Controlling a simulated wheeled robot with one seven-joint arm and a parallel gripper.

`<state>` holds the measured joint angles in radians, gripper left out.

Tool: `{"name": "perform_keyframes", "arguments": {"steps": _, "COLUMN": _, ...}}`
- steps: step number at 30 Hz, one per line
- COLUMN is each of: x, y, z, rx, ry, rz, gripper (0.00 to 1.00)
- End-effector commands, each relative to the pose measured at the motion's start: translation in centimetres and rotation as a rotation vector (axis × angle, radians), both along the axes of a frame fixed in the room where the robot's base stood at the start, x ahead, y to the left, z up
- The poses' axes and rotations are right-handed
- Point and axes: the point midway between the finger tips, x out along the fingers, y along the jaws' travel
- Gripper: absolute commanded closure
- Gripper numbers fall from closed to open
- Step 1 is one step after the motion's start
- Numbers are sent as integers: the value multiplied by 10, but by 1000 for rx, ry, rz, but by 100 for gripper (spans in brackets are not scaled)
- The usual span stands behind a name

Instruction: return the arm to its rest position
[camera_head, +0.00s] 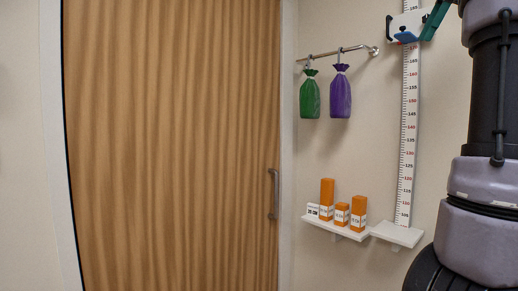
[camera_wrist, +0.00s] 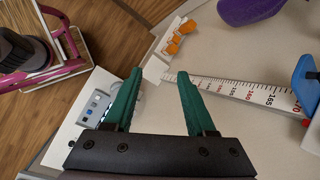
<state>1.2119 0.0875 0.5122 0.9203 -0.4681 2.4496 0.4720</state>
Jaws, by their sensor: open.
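My gripper (camera_wrist: 156,72) shows in the wrist view with its two green fingers spread apart and nothing between them. In the head view part of my gripper (camera_head: 437,18) shows at the top right, beside a white slider with a blue triangle (camera_head: 405,30) on the wall ruler (camera_head: 408,130). The view does not settle whether they touch. My arm runs down the right edge of the head view. In the wrist view the ruler (camera_wrist: 235,88) extends right from near the right fingertip, and the slider's blue part (camera_wrist: 306,75) is at the right edge, apart from the fingers.
A rail (camera_head: 335,53) holds a green bag (camera_head: 310,97) and a purple bag (camera_head: 340,95). Orange boxes (camera_head: 327,199) stand on a white shelf (camera_head: 345,232). A wooden door (camera_head: 170,150) fills the left. A pink-framed object (camera_wrist: 70,55) is at the wrist view's left.

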Motion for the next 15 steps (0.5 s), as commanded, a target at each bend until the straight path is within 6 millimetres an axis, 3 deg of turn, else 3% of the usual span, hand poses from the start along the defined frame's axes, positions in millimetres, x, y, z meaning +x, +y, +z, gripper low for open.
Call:
{"name": "perform_keyframes", "arguments": {"steps": 3, "x": 13, "y": 50, "z": -31, "rx": -124, "ry": 24, "rz": 163, "gripper": 44}}
{"name": "perform_keyframes", "arguments": {"steps": 7, "x": 14, "y": 106, "z": -76, "rx": -286, "ry": 21, "rz": 381, "gripper": 44}}
{"name": "perform_keyframes", "arguments": {"steps": 11, "x": -2, "y": 152, "z": -125, "rx": -437, "ry": -19, "rz": 593, "gripper": 44}}
{"name": "perform_keyframes", "arguments": {"steps": 15, "x": -30, "y": 190, "z": -180, "rx": -579, "ry": -100, "rz": 810, "gripper": 44}}
